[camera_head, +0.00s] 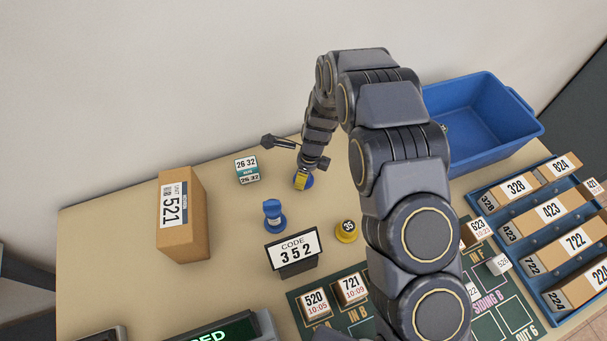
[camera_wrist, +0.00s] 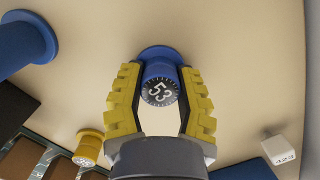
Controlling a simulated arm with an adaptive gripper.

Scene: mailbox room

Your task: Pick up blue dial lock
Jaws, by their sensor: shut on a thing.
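The blue dial lock (camera_wrist: 160,68) is between my gripper's yellow fingers (camera_wrist: 160,100) in the wrist view. Its dark dial face, reading 53, points toward the wrist camera, and its wider blue base shows beyond. My gripper is shut on its sides. In the head view my gripper (camera_head: 302,180) is at the middle of the table, and only a little blue of the held lock (camera_head: 309,183) shows beside it. I cannot tell whether its base touches the table.
Another blue knob-shaped piece (camera_head: 273,216) stands left of my gripper. A yellow dial lock (camera_head: 346,231) and a CODE 352 sign (camera_head: 293,251) stand nearer the front. A small white-teal cube (camera_head: 247,170) and a cardboard box (camera_head: 182,216) are left. A blue bin (camera_head: 487,118) stands right.

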